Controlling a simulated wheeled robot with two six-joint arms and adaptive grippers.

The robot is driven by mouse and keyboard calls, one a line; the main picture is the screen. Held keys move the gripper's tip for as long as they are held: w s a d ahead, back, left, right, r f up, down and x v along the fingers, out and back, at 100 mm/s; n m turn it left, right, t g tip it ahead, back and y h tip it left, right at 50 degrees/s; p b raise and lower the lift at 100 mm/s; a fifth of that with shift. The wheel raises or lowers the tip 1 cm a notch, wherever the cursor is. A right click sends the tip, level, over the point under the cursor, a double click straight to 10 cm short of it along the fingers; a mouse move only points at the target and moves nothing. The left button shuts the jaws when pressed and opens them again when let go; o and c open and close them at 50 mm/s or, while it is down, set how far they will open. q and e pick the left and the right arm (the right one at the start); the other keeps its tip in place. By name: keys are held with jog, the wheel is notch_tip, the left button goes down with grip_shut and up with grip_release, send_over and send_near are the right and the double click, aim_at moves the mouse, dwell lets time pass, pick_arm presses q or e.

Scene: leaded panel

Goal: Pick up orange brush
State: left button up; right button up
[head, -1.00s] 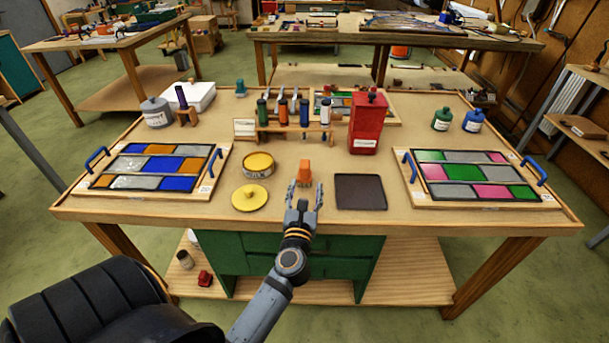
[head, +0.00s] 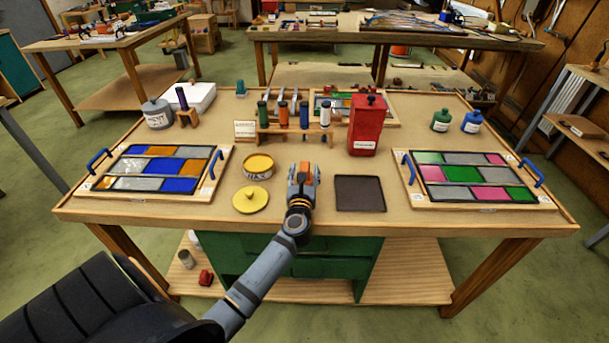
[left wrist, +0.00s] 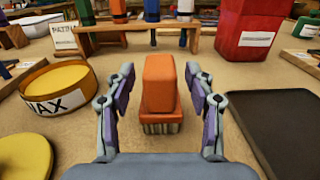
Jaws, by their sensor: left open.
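In the head view the orange brush (head: 305,172) is partly hidden by my gripper. My left gripper (head: 303,176) is low over the bench at the brush. In the left wrist view its two fingers (left wrist: 160,95) are open, one on each side of the brush, with a gap visible on both sides. My right gripper is not in view.
A yellow wax tin (head: 258,166) and its yellow lid (head: 250,199) lie left of the brush. A dark tray (head: 360,194) lies to the right. Behind stand a wooden rack (head: 290,131) of coloured-handled tools and a red canister (head: 366,125). Glass panels lie at both sides.

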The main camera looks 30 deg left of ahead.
pick_arm(q)
jog(key=shift+w+a, duration=0.15)
jog(key=shift+w, duration=0.1)
jog(key=shift+s, duration=0.1)
jog(key=shift+c, duration=1)
grip_shut()
notch_tip(320, 180, up, 11)
jog(key=p, duration=0.4)
jog(key=shift+r, duration=0.15)
notch_tip(320, 180, up, 17)
jog(key=p, duration=0.3)
